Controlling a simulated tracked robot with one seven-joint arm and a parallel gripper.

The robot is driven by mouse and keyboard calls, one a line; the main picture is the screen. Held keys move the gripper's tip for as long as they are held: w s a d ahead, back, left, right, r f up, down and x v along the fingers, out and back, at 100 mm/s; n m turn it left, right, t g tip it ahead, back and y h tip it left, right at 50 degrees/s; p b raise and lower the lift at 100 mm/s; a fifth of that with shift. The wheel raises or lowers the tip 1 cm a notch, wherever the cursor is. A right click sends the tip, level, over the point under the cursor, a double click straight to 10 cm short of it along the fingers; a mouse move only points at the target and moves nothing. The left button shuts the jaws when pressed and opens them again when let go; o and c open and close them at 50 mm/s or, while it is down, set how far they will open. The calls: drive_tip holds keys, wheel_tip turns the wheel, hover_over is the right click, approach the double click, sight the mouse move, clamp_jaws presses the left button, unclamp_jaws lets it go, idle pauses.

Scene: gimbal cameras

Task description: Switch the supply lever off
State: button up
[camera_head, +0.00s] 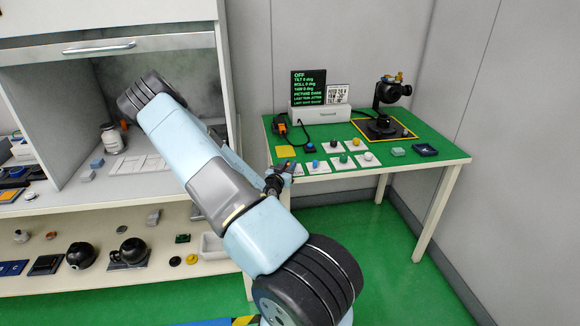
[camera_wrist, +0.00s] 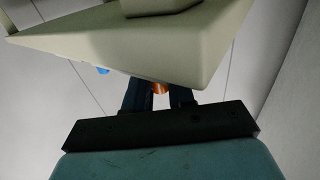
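My gripper (camera_head: 276,182) is by the front left corner of the green-topped table (camera_head: 440,158). In the wrist view my gripper (camera_wrist: 160,92) shows two dark fingers apart. An orange rounded thing (camera_wrist: 160,88) shows in the gap, and I cannot tell whether they touch it. At the table's back left, a dark device with an orange part (camera_head: 280,127) stands beside a white box (camera_head: 320,114); I cannot make out for sure which part is the supply lever. A black screen (camera_head: 308,86) there reads OFF in green, with smaller lines below.
A pale slab with a corner (camera_wrist: 180,55), apparently the table's underside, fills the upper wrist view. Cards with coloured knobs (camera_head: 337,163) lie along the table's front. A black gimbal camera (camera_head: 386,100) stands at the back right. A shelf unit (camera_head: 110,195) is at the left.

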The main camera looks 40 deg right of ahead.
clamp_jaws()
drive_tip(key=shift+w+g, duration=0.1)
drive_tip(key=shift+g, duration=0.2)
drive_tip(key=shift+w+a+m+g+h, duration=0.1)
drive_tip(key=shift+m+g+h, duration=0.3)
drive_tip(key=shift+m+g, duration=0.35)
drive_tip(key=o, duration=0.5)
unclamp_jaws()
drive_tip(key=shift+a, duration=0.1)
